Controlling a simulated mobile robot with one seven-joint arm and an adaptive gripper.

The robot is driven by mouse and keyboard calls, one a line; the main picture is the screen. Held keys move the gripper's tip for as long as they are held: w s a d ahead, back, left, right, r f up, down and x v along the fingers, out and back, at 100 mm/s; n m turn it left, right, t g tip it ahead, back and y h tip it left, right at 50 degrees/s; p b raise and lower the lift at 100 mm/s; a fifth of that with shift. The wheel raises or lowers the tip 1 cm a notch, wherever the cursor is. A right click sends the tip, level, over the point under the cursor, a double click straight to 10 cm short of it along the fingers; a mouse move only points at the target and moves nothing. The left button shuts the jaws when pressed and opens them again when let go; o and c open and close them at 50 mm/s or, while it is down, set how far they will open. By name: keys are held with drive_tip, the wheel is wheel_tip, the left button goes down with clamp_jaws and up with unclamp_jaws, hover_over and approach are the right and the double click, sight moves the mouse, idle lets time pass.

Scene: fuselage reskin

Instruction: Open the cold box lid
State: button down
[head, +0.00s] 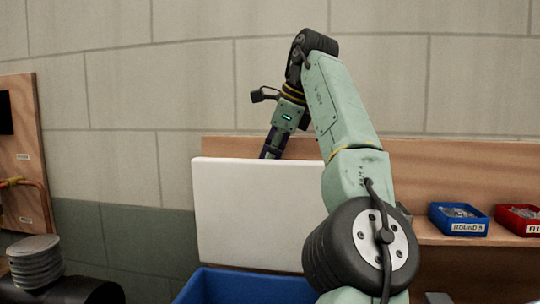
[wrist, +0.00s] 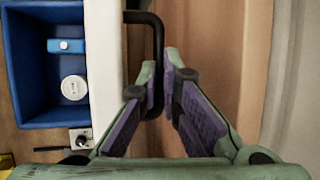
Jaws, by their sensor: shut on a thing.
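The white cold box lid (head: 255,210) stands upright at the back of the blue cold box (head: 245,289) in the head view. My gripper (head: 270,152) reaches down behind the lid, and its fingertips are hidden there. In the wrist view the lid shows edge-on as a white strip (wrist: 105,75), with the open blue box (wrist: 22,105) to its left. A black bar handle (wrist: 157,35) stands off the lid's outer side. My gripper's fingers (wrist: 165,75) are closed around this handle.
Inside the box lie a blue block (wrist: 65,46) and a white round container (wrist: 73,88). Behind the lid is a wooden shelf with a blue bin (head: 458,220) and a red bin (head: 518,220) at right. Stacked discs (head: 35,262) stand at lower left.

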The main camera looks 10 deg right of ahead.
drive_tip(key=shift+d+f+g, duration=0.2)
drive_tip(key=shift+f+g, duration=0.1)
drive_tip(key=shift+f, duration=0.75)
drive_tip(key=c, duration=2.2)
unclamp_jaws()
drive_tip(key=shift+c, duration=0.2)
drive_tip(key=shift+o, duration=1.4)
drive_tip(key=shift+w+a+f, duration=0.15)
drive_tip(key=shift+w+f, duration=0.25)
drive_tip(key=shift+w, duration=0.25)
drive_tip(key=shift+o, duration=1.4)
drive_tip(key=shift+s+r, duration=0.35)
drive_tip(key=shift+r, duration=0.15)
drive_tip(key=shift+w+f, duration=0.1)
drive_tip(key=shift+w, duration=0.05)
